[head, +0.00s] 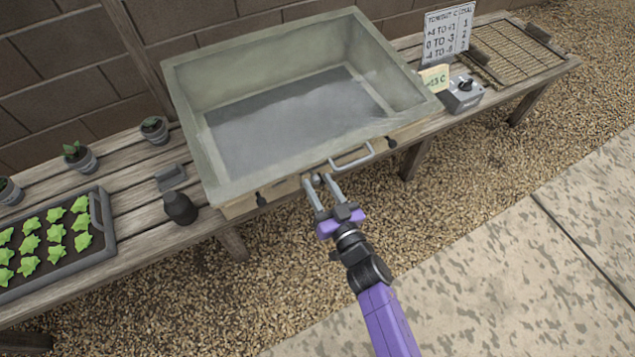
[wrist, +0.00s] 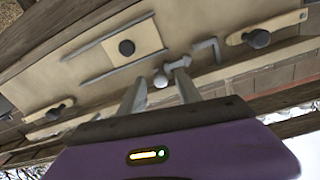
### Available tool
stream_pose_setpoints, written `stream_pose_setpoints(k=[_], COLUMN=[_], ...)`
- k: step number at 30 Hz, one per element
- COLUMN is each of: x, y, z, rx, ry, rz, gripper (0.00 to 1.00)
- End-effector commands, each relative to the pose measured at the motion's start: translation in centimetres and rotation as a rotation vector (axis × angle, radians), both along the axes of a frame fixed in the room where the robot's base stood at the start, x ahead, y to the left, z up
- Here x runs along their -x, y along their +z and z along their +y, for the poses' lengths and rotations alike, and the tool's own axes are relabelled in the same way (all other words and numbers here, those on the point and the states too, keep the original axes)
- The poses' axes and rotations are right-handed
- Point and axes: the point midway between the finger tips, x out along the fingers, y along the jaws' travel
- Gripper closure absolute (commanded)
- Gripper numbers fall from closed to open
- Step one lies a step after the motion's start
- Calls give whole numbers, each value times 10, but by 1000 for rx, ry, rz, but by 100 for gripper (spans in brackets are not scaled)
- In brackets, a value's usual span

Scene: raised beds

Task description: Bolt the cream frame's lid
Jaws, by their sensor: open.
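The cream frame (head: 290,188) sits on the wooden bench, its cream front showing below a grey-green rimmed lid (head: 185,125). The lid looks down on the frame, with a grey handle (head: 352,157) at its front. In the wrist view the frame's cream front (wrist: 85,75) carries a grey bolt with a round knob (wrist: 160,80) and a bent grey piece (wrist: 208,48) to its right. My gripper (head: 320,180) is open at the front; in the wrist view its fingers (wrist: 160,88) stand on either side of the bolt knob. Contact cannot be told.
Dark turn knobs sit on the front at left (wrist: 58,110) and right (wrist: 258,38).

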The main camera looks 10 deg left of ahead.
Motion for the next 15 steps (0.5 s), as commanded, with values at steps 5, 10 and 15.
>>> stream_pose_setpoints(k=[5,10,15], x=[-12,-14,-14], y=[-1,0,0], z=[7,9,8], rx=[1,1,1], ry=[0,-1,-1], rz=[1,1,1], gripper=[60,60,67])
